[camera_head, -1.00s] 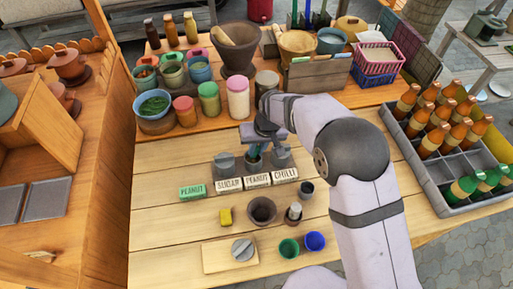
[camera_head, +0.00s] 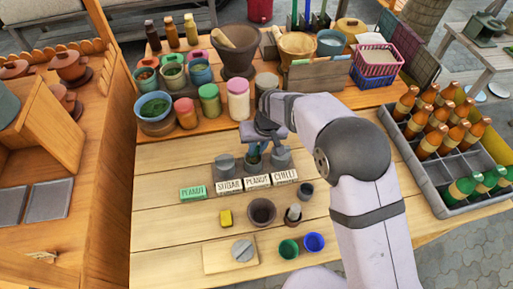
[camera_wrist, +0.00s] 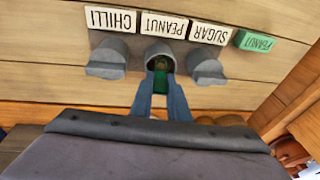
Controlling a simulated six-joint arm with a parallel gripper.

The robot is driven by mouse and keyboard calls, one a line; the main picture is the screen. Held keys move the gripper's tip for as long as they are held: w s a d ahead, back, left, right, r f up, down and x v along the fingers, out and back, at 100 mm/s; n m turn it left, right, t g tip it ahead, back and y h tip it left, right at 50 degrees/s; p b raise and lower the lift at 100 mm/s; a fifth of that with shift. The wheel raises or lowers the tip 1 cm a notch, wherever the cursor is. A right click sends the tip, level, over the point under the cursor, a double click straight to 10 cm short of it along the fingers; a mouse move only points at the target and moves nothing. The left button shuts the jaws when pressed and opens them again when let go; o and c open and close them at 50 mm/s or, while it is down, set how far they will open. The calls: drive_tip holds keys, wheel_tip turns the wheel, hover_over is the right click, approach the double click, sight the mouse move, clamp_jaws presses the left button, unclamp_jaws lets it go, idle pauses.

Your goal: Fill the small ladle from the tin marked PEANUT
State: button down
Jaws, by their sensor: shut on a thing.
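The tin marked PEANUT (camera_wrist: 160,50) is the middle one of three grey tins, with a white PEANUT card (camera_head: 257,180) in front of it. My gripper (camera_wrist: 162,88) is shut on a green handle (camera_wrist: 160,84), which I take to be the small ladle's. The handle's lower end reaches into the mouth of the PEANUT tin. Something brownish shows inside the tin. The ladle's bowl is hidden, so I cannot tell what is in it. In the head view my gripper (camera_head: 256,146) is right above this tin, partly covering it.
The SUGAR tin (camera_head: 225,164) and CHILLI tin (camera_head: 281,159) stand close on either side. A green PEANUT card (camera_head: 193,192) lies to the left. Jars and a bottle crate (camera_head: 455,180) border the table.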

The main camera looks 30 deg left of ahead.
drive_tip(key=shift+r+p, duration=1.55)
drive_tip(key=shift+r, duration=0.95)
drive_tip(key=shift+w+d+r, duration=0.1)
drive_tip(key=shift+w+d, duration=0.1)
drive_tip(key=w+d+r+m+p, duration=0.2)
drive_tip(key=w+d+r, duration=0.15)
drive_tip(key=d, duration=0.45)
drive_tip(key=w+d+r+m+t+p, duration=0.15)
drive_tip(key=w+d, duration=0.25)
drive_tip(key=d, duration=0.5)
drive_tip(key=w+d+r+m+g+p, duration=0.1)
drive_tip(key=w+d+r+m, duration=0.15)
drive_tip(key=d, duration=0.55)
drive_tip(key=s+d+r+m+h+p, duration=0.1)
drive_tip(key=d+r, duration=0.1)
drive_tip(key=d, duration=0.5)
drive_tip(key=d+r+m+p, duration=0.1)
drive_tip(key=d+r, duration=0.1)
drive_tip(key=d, duration=0.5)
drive_tip(key=s+d+f+t+b, duration=0.1)
drive_tip(key=s+d+f+b, duration=0.1)
drive_tip(key=d+f+b, duration=0.3)
drive_tip(key=shift+d+f+m+b, duration=0.15)
drive_tip(key=shift+f+m+b, duration=0.35)
drive_tip(key=shift+b, duration=0.3)
